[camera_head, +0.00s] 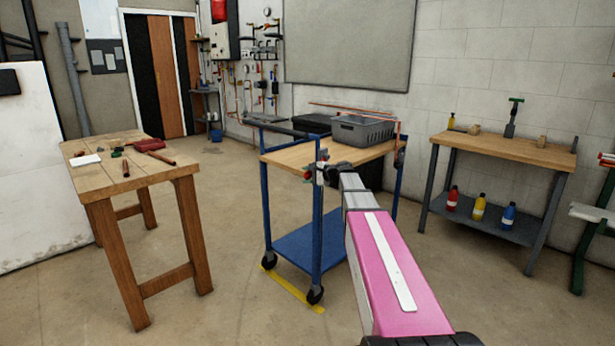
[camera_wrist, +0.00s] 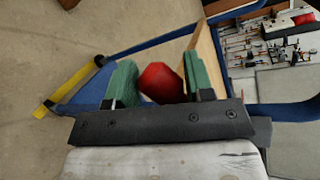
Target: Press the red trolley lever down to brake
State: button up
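The blue trolley (camera_head: 317,225) with a wooden top stands in the middle of the head view. My gripper (camera_head: 323,172) is at its near corner post, and small red parts show beside it there. In the wrist view the rounded red end of the lever (camera_wrist: 160,82) lies between the two green finger pads of my gripper (camera_wrist: 160,78). The pads stand apart on either side of it; I cannot tell whether they touch it. The rest of the lever is hidden by the fingers and palm.
A grey crate (camera_head: 362,130) stands on the trolley top. A yellow floor strip (camera_head: 295,290) runs by the trolley's wheels. A wooden table (camera_head: 140,178) with tools is on the left, a workbench (camera_head: 500,150) with bottles on the right. The floor between is clear.

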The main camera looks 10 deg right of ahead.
jog(key=o, duration=0.3)
jog(key=shift+w+d+f, duration=0.15)
jog(key=shift+d+f, duration=0.05)
jog(key=shift+f, duration=0.15)
jog(key=shift+r, duration=0.1)
jog(key=v, duration=1)
jog(key=shift+s+d+r, duration=0.2)
jog(key=shift+s+d, duration=0.05)
jog(key=s+a+f+n+g+h, duration=0.4)
jog(key=s+a+f, duration=0.1)
jog(key=s+f, duration=0.65)
jog(key=s+a+f+n+g+h, duration=0.3)
jog(key=s+a+f+n+g, duration=0.1)
jog(key=s+f, duration=0.75)
jog(key=s+f+n+h, duration=0.1)
jog(key=s+f, duration=0.1)
jog(key=s+f+n+g+h, duration=0.1)
jog(key=s+f+h, duration=0.1)
jog(key=s, duration=0.1)
jog(key=s+d+f+n+h, duration=0.1)
jog(key=s+f+n, duration=0.1)
jog(key=shift+s+f+g, duration=0.2)
jog(key=shift+f+g, duration=0.1)
jog(key=shift+f, duration=0.05)
